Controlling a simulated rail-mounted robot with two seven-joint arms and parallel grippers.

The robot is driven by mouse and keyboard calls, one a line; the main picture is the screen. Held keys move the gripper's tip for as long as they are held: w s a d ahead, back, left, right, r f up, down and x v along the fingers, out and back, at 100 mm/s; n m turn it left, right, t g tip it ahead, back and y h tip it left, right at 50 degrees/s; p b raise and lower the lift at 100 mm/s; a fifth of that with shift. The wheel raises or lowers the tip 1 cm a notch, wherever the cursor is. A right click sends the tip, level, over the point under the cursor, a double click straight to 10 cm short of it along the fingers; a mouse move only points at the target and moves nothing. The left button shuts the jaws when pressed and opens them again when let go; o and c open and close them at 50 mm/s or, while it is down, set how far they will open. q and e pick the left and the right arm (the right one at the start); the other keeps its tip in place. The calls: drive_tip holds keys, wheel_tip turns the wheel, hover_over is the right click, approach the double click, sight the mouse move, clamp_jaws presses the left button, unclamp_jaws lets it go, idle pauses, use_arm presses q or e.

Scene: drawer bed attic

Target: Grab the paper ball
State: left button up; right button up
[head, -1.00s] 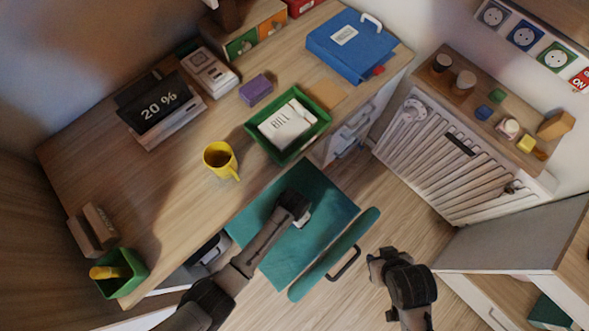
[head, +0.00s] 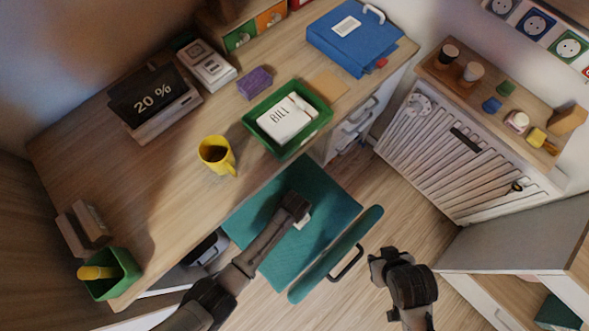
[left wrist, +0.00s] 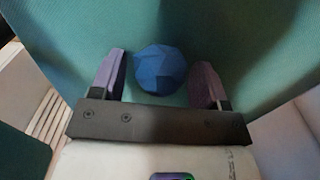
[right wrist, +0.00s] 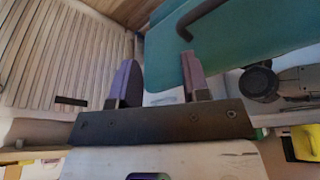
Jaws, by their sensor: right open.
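The paper ball is a blue, faceted ball (left wrist: 160,69) in the left wrist view, lying against the teal inside of the open drawer (head: 318,190). My left gripper (left wrist: 158,80) is open, with one finger on each side of the ball and a visible gap on both sides. In the head view my left gripper (head: 302,212) reaches over the drawer and the ball is hidden. My right gripper (right wrist: 160,78) is open and empty. In the head view it (head: 379,266) is right of the drawer front, above the floor.
The drawer front (head: 335,256) has a dark handle (head: 347,264). The desk (head: 165,195) holds a yellow mug (head: 214,155), a green tray (head: 287,148) and a blue binder (head: 350,38). A radiator (head: 450,160) stands at right. Floor (head: 370,210) shows between drawer and radiator.

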use_arm(q)
drive_tip(key=c, duration=0.8)
drive_tip(key=shift+o, duration=0.2)
drive_tip(key=shift+c, duration=0.3)
